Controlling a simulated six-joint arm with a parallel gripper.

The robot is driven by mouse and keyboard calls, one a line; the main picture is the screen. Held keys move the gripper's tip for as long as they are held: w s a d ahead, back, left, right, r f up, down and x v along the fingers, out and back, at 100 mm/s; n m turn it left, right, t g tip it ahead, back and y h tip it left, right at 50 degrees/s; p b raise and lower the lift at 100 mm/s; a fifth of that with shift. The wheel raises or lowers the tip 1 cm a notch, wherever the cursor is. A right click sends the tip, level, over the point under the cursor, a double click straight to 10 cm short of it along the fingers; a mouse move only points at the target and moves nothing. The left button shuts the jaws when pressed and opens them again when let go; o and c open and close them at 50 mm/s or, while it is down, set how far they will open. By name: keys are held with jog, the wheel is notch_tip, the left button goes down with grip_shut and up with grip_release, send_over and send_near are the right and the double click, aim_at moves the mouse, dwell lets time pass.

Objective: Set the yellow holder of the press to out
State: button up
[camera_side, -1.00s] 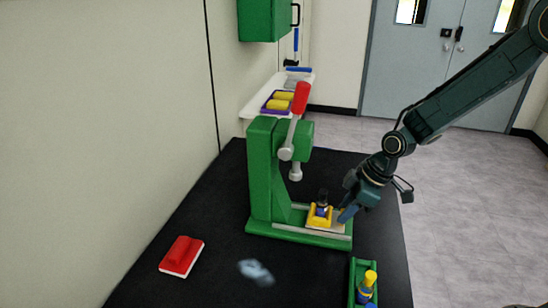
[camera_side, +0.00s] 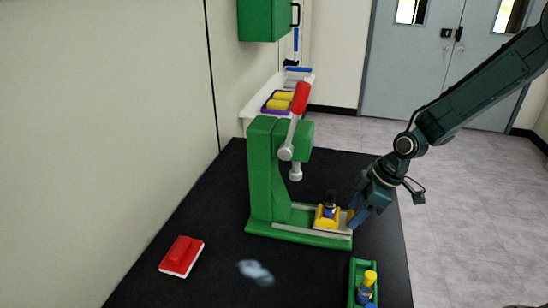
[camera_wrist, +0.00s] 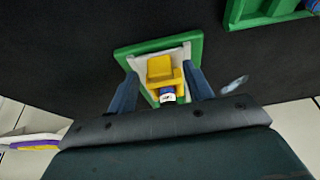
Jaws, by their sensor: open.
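The green press (camera_side: 262,170) stands on the black table with its red-tipped lever (camera_side: 300,98) raised. Its yellow holder (camera_side: 320,221) sits on the rail at the right end of the base, right of the ram. A dark-topped vial (camera_side: 330,208) stands in the holder. In the wrist view the yellow holder (camera_wrist: 160,68) lies between the fingers, with a blue and white part (camera_wrist: 167,95) in front of it. My gripper (camera_side: 356,217) is open beside the holder's right side. Its fingers (camera_wrist: 163,82) flank the holder; I cannot tell whether they touch it.
A green tray (camera_side: 351,292) with a yellow-capped blue vial (camera_side: 367,287) is near the table's front right. A shelf (camera_side: 262,97) with yellow items is behind.

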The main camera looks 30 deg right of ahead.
jog(key=v, duration=1.4)
dwell(0.4)
jog(key=s+r+m+t+h, duration=0.1)
jog(key=s+r+m, duration=0.3)
jog(key=s, duration=0.5)
jog(key=s+r+m+t+h, duration=0.1)
jog(key=s+m, duration=0.4)
jog(key=s, duration=0.5)
notch_tip(320, 180, up, 3)
jog(key=shift+s+d+f+h, duration=0.1)
jog(key=shift+s+d+h, duration=0.15)
jog(key=shift+h, duration=0.35)
